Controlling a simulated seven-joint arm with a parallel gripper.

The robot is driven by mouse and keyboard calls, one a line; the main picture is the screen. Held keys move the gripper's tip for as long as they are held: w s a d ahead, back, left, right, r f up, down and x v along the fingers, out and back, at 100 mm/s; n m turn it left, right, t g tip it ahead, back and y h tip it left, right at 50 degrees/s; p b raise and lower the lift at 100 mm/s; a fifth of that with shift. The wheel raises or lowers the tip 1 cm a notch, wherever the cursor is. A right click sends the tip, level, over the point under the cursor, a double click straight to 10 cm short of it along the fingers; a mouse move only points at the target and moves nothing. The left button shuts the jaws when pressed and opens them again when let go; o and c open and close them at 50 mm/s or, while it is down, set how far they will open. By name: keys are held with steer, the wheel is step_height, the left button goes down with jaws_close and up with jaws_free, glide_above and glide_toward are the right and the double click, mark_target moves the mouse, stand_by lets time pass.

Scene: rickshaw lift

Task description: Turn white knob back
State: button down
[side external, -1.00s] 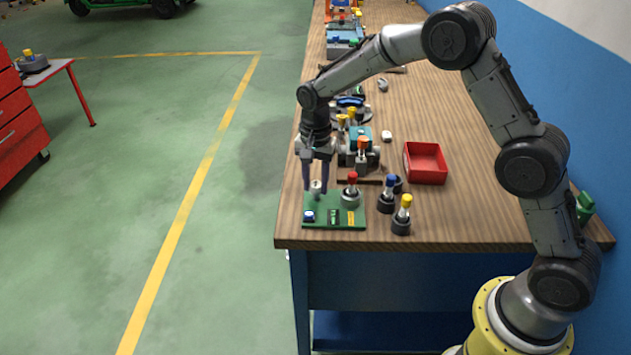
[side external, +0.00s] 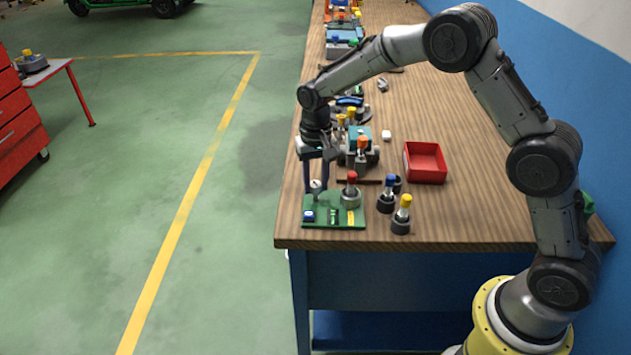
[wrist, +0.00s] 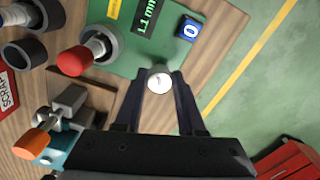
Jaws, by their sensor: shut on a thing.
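The white knob (side external: 316,185) stands on the green board (side external: 334,216) at the front left corner of the bench. In the wrist view the white knob (wrist: 159,81) is seen from above, between the fingertips. My gripper (side external: 317,184) points down over it. In the wrist view the dark fingers of my gripper (wrist: 160,84) are shut on the knob from both sides.
A red-capped post (side external: 351,188) in a grey ring stands close by on the board. Blue-capped (side external: 389,192) and yellow-capped (side external: 402,215) posts stand to the right. A red tray (side external: 425,163) lies farther right. The bench's left edge is near.

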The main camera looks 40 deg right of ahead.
mark_target(317, 184)
steer(key=n, duration=0.5)
steer(key=shift+d+r+n, duration=0.1)
steer(key=shift+n, duration=0.2)
steer(key=n, duration=0.5)
steer(key=shift+w+n, duration=0.1)
steer(key=shift+n, duration=0.2)
steer(key=c, duration=0.5)
jaws_free()
step_height(317, 184, up, 14)
stand_by(0.3)
